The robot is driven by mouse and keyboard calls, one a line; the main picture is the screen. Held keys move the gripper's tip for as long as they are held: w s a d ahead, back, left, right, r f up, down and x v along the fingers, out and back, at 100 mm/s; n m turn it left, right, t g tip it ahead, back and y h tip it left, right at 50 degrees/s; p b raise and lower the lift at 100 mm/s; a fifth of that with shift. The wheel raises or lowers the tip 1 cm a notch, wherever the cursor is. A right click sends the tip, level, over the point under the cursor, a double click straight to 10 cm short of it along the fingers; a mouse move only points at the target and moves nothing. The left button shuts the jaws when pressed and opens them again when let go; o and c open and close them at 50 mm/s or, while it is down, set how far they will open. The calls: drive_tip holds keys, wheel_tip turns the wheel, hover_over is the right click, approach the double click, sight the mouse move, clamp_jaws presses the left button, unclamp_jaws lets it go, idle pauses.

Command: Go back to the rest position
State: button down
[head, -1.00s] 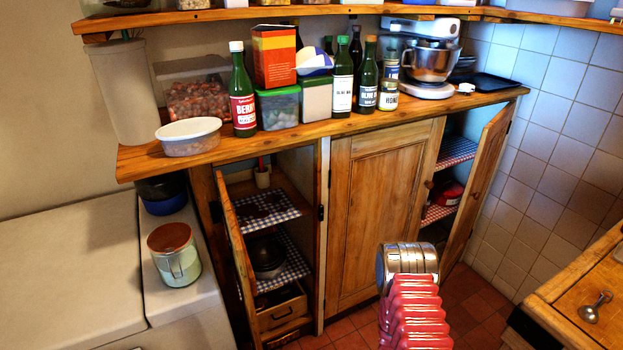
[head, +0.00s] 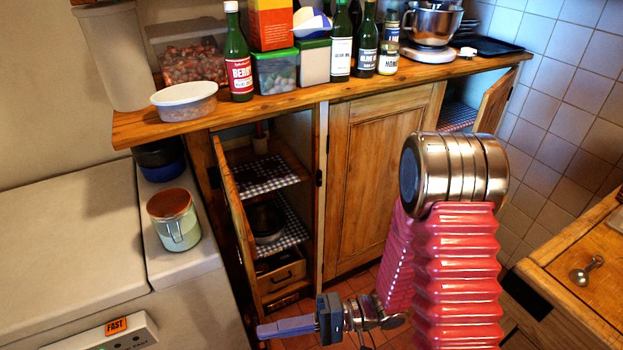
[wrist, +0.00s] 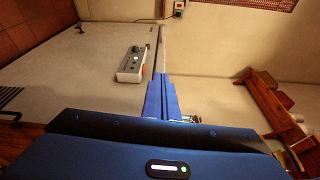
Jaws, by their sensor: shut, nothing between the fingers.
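My gripper (head: 285,329) shows at the bottom of the head view, its blue fingers pointing left and closed together with nothing between them. It is in front of the cupboard's open left door, apart from the furniture. In the wrist view the shut blue fingers (wrist: 162,97) stick out from the blue gripper body, toward a pale wall and a white surface. My red ribbed arm with its steel joint rises at the right of the head view and hides part of the cupboard's right side.
A pine cupboard (head: 375,190) has its left door (head: 237,225) and right door (head: 494,98) open. Bottles and tubs crowd its top. A jar (head: 175,221) stands on the white surface at left. A wooden drawer unit (head: 570,262) is at lower right.

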drive_tip(key=s+d+r+n+h, duration=0.3)
drive_tip(key=s+d+r+h, duration=0.2)
drive_tip(key=d+r+h, duration=0.35)
drive_tip(key=w+d+r+m+t+h, duration=0.2)
drive_tip(key=d+r+t+h, duration=0.2)
drive_tip(key=d, duration=0.3)
drive_tip(key=w+d+r+m+t+h, duration=0.1)
drive_tip(key=d+r+m+t+h, duration=0.1)
drive_tip(key=d+r+t+h, duration=0.3)
drive_tip(key=d+r, duration=0.2)
drive_tip(key=d, duration=0.1)
drive_tip(key=shift+w+r, duration=0.3)
drive_tip(key=shift+w, duration=0.05)
drive_tip(key=shift+d, duration=0.1)
idle(0.5)
